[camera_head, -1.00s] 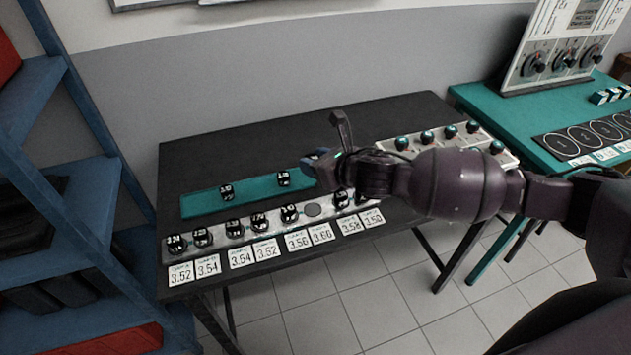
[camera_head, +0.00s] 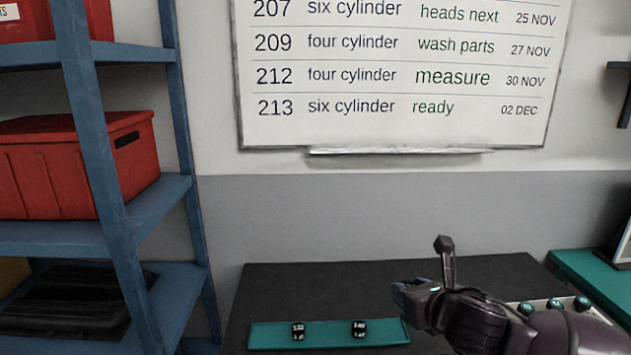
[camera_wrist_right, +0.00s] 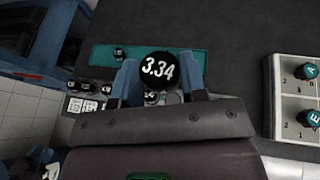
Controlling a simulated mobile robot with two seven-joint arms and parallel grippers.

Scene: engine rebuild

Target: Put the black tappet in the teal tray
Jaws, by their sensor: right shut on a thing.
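A black tappet (camera_wrist_right: 158,68) marked 3.34 is between the blue fingers of my right gripper (camera_wrist_right: 158,90), which is shut on it. In the head view my right gripper (camera_head: 404,292) is by the right end of the teal tray (camera_head: 329,343); the held tappet cannot be made out there. The tray lies on the dark bench, with two black tappets (camera_head: 298,331) (camera_head: 359,329) on it, apart. In the wrist view the tray (camera_wrist_right: 101,57) shows beyond the fingers, partly hidden by the gripper and tappet. My left gripper is not in view.
The dark bench top (camera_head: 290,285) is clear behind the tray. A light panel with teal knobs (camera_wrist_right: 298,105) stands to the right. A blue shelf (camera_head: 110,235) with a red bin (camera_head: 75,165) is at the left, and a whiteboard (camera_head: 400,75) hangs above.

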